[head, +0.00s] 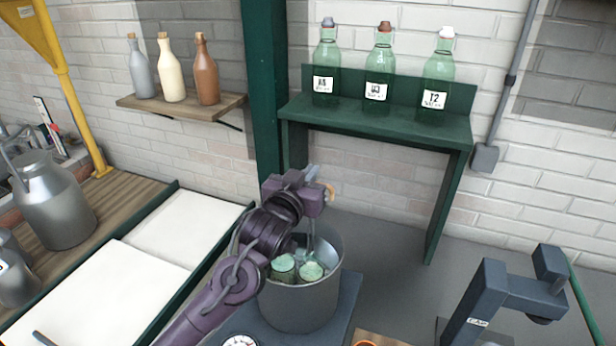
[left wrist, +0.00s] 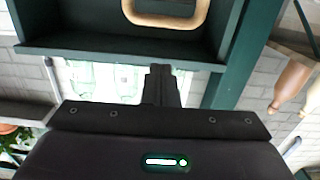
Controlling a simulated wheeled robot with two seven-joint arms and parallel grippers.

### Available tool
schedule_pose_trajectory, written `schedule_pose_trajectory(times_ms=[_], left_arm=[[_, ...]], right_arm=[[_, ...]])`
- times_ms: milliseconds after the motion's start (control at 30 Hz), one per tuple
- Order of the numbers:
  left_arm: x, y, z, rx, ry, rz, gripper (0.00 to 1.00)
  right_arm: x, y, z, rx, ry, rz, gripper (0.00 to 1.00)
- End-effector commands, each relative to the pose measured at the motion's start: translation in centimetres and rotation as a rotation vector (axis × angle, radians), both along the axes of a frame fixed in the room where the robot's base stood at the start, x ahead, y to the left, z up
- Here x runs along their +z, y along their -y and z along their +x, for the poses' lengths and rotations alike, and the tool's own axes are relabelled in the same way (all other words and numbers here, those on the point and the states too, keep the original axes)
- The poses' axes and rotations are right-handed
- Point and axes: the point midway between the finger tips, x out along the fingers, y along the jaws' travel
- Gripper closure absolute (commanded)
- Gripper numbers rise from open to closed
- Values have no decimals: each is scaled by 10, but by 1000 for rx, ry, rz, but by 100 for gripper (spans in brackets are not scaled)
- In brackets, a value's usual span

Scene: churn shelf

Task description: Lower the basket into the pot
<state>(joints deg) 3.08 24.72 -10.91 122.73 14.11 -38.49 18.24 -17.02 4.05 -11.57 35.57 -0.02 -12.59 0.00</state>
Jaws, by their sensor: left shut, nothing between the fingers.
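A grey metal pot (head: 303,312) stands on a dark base at bottom centre in the head view. Inside its rim sit jars with pale green tops (head: 311,271). A thin upright wire (head: 311,236) rises from among them, seemingly the basket's handle; the rest of the basket is hidden by the pot and my arm. My left gripper (head: 314,174) is above the pot, shut and empty. A wooden grip (head: 331,192) shows just beside it. In the left wrist view, a wooden loop (left wrist: 165,19) lies beyond the shut fingers (left wrist: 160,86), apart from them. My right gripper is not visible.
A green post (head: 265,90) rises behind my arm. A dark device (head: 505,292) stands at right. White trays (head: 100,290) and a milk can (head: 52,200) are at left.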

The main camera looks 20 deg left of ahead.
Motion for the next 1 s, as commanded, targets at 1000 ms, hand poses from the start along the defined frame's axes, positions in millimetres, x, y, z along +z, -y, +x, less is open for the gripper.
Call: schedule_pose_trajectory(times_ms=[1000], left_arm=[[6, 5, -100, 0, 2, 0, 100]], right_arm=[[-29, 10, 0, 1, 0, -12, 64]])
